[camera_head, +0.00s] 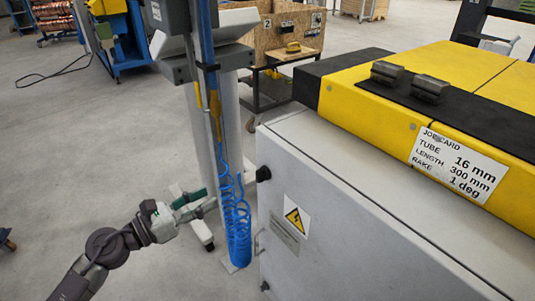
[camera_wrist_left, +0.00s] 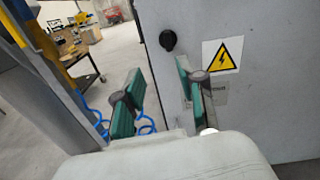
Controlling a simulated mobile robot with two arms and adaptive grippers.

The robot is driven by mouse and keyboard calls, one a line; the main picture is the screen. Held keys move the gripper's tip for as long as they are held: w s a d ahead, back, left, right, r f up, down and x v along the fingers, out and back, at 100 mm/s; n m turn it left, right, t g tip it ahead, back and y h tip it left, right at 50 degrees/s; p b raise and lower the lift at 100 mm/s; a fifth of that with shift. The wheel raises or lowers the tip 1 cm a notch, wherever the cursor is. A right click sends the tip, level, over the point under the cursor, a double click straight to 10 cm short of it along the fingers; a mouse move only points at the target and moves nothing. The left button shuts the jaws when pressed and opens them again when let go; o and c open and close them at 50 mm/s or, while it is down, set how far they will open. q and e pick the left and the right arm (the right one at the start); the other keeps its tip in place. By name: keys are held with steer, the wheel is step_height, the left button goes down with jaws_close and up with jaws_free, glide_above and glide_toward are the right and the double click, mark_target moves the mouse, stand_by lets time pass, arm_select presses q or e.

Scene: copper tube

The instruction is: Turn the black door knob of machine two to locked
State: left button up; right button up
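The black knob (camera_head: 263,174) sits on the grey cabinet door (camera_head: 320,240), near its upper left edge. It also shows in the left wrist view (camera_wrist_left: 168,40), ahead of the fingers and between their directions; its turn position is too small to read. My left gripper (camera_head: 205,201) is left of the knob and lower in the head view, apart from it. In the left wrist view its two green-padded fingers (camera_wrist_left: 161,88) are spread with nothing between them. My right gripper does not show.
A coiled blue hose (camera_head: 237,215) hangs by a grey post (camera_head: 213,130), close to my left gripper. A wooden crate (camera_head: 270,42) stands behind. Open floor lies left.

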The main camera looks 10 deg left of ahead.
mark_target(256, 172)
arm_select(q)
steer(key=shift+m, duration=0.6)
steer(key=p+x, duration=0.1)
steer(key=x, duration=0.3)
steer(key=r+p+x, duration=0.1)
steer(key=p+x, duration=0.1)
steer(key=x, duration=0.2)
steer(key=s+d+p+x, duration=0.1)
steer(key=x, duration=0.3)
steer(key=shift+w+d+r, duration=0.3)
steer(key=shift+w+r, duration=0.05)
steer(key=shift+w+d+f, duration=0.1)
steer(key=shift+w+d, duration=0.25)
steer(key=shift+w, duration=0.2)
steer(key=c, duration=0.6)
jaws_close()
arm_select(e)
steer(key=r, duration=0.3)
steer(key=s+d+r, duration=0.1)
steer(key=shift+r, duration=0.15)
